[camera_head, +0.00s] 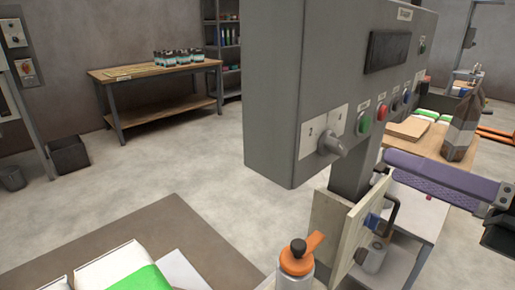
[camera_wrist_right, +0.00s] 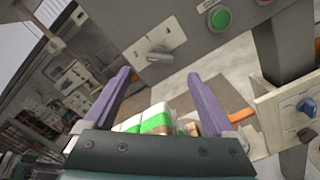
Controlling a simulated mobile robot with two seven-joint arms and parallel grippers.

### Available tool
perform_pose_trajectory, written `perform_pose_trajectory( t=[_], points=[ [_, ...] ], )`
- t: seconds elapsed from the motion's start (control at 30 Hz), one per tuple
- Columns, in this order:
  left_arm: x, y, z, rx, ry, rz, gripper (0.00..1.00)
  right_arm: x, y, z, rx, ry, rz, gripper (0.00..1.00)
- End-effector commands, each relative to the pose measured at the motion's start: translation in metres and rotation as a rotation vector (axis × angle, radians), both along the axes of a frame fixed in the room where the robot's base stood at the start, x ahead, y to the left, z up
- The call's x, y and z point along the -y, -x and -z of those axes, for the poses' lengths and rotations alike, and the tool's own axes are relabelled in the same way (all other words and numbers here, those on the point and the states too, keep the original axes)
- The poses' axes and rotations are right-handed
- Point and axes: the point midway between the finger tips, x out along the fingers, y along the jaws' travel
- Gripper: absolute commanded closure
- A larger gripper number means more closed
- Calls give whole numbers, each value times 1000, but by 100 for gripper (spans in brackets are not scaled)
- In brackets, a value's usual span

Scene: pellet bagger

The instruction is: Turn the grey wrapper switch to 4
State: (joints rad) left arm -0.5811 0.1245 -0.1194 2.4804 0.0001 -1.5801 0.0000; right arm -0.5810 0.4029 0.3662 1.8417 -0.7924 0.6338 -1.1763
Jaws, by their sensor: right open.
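The grey switch (camera_head: 332,145) is a knob on a pale numbered plate, low on the front of a grey control box (camera_head: 275,90). A "2" seems to show at the plate's left; the other marks and the knob's setting are too small to read. The switch also shows in the right wrist view (camera_wrist_right: 158,55), just beyond the fingertips and apart from them. My right gripper (camera_head: 392,162) has purple fingers and comes in from the right of the head view. In the wrist view it (camera_wrist_right: 158,76) is open and empty. My left gripper is not in view.
A green button (camera_head: 364,123) and a red button (camera_head: 382,111) sit right of the switch. Below stand a cream panel with a blue knob (camera_head: 372,221) and an orange-topped bottle (camera_head: 297,262). White-green bags (camera_head: 110,268) lie front left.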

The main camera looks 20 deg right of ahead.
Motion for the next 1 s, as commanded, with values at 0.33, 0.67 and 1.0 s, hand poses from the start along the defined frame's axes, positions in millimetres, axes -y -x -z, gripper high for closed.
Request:
perform_pose_trajectory(
  t=[0.33,0.67,1.0],
  points=[
    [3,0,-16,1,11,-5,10,-24,-59,-4,1,-5,3,10],
    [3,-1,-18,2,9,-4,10,-32,-77,-1,-2,-5,3,10],
    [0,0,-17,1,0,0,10,-32,-76,-1,-1,-5,2,29]
  ],
)
